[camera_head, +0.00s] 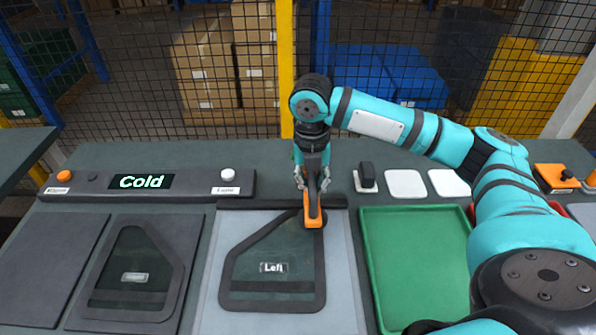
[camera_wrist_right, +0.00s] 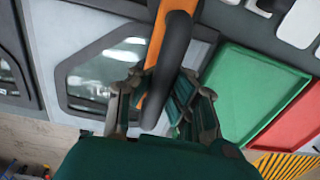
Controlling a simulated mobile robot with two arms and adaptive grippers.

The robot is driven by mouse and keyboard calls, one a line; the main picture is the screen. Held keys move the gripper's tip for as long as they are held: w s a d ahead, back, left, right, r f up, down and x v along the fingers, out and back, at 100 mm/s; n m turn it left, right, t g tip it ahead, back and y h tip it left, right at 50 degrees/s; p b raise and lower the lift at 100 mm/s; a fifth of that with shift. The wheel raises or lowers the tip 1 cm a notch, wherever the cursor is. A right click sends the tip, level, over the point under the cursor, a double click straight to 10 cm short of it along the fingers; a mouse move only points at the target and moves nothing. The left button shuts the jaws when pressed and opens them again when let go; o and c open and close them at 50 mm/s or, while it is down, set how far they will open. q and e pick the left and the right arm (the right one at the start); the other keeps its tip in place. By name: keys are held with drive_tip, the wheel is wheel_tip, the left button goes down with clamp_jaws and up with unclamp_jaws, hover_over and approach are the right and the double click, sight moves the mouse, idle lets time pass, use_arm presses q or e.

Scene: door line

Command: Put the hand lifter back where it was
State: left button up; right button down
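The hand lifter (camera_head: 313,212), orange with a black handle, is at the upper right corner of the door panel marked "Left" (camera_head: 272,296). My right gripper (camera_head: 312,178) points down over it, with a finger on each side of its handle. In the right wrist view the black handle (camera_wrist_right: 172,60) runs between the fingers (camera_wrist_right: 163,105), which look closed on it. Whether the lifter touches the panel or hangs just above it cannot be told. My left gripper is not in view.
A console with a "Cold" display (camera_head: 141,181) stands at the back left. Another door panel (camera_head: 134,270) lies on a grey mat to the left. A green tray (camera_head: 415,250) is on the right. White pads (camera_head: 405,184) and an orange block (camera_head: 556,177) sit behind. A mesh fence closes the back.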

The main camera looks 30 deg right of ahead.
drive_tip(key=w+d+f+p, duration=0.1)
drive_tip(key=w+d+f, duration=0.1)
drive_tip(key=w, duration=0.4)
drive_tip(key=w+d+f+p, duration=0.2)
drive_tip(key=w+d, duration=0.2)
drive_tip(key=w, duration=0.2)
drive_tip(key=shift+w+d+f, duration=0.15)
drive_tip(key=shift+w+f, duration=0.1)
drive_tip(key=shift+f, duration=0.15)
drive_tip(key=shift+f, duration=0.15)
drive_tip(key=shift+f, duration=0.45)
drive_tip(key=c, duration=1.4)
unclamp_jaws()
wheel_tip(320, 180, up, 13)
drive_tip(key=b, duration=0.2)
drive_tip(key=shift+a, duration=0.25)
